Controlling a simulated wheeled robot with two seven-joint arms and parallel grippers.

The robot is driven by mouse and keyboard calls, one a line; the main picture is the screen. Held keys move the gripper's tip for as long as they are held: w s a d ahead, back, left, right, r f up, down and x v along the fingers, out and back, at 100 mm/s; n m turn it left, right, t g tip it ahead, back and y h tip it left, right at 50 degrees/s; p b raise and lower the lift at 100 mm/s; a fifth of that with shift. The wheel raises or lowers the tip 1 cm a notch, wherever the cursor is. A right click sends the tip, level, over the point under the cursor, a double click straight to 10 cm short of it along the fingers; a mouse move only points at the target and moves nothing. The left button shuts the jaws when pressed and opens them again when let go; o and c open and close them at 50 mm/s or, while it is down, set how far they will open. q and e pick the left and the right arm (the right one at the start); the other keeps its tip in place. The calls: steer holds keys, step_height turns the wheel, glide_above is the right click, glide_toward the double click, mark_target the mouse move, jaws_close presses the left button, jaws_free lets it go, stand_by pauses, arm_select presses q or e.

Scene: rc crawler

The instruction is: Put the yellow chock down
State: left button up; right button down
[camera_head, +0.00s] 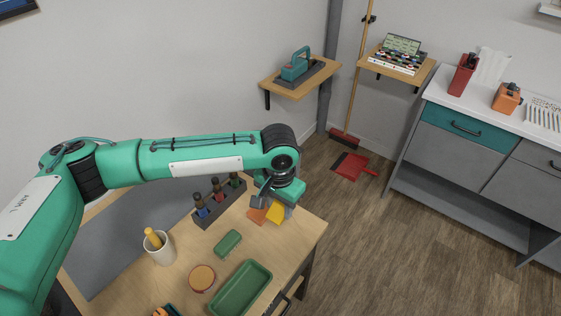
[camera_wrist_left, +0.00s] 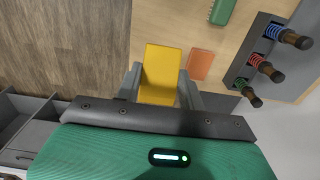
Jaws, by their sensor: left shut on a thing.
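My left gripper (camera_wrist_left: 160,88) is shut on the yellow chock (camera_wrist_left: 161,72), with a finger on each side of it in the left wrist view. In the head view the yellow chock (camera_head: 275,213) shows below my left gripper (camera_head: 268,203), over the far right part of the wooden table. An orange chock (camera_wrist_left: 200,64) is right beside it, also seen in the head view (camera_head: 257,215). I cannot tell whether the yellow chock touches the table. My right gripper is not in view.
A dark rack with several coloured shock absorbers (camera_head: 217,200) stands close by. A green block (camera_head: 228,243), a green tray (camera_head: 241,288), a round tin (camera_head: 202,279) and a white cup (camera_head: 159,248) are on the table (camera_head: 300,240). The table edge is near the yellow chock.

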arm_select(q)
steer(key=s+a+r+n, duration=0.1)
steer(key=s+a+n, duration=0.1)
steer(key=a, duration=0.8)
steer(key=s+a+r+n, duration=0.1)
steer(key=s+a+n, duration=0.2)
steer(key=a, duration=0.7)
steer(key=shift+s+a+n, duration=0.25)
steer(key=shift+s+n, duration=0.05)
steer(key=shift+n, duration=0.8)
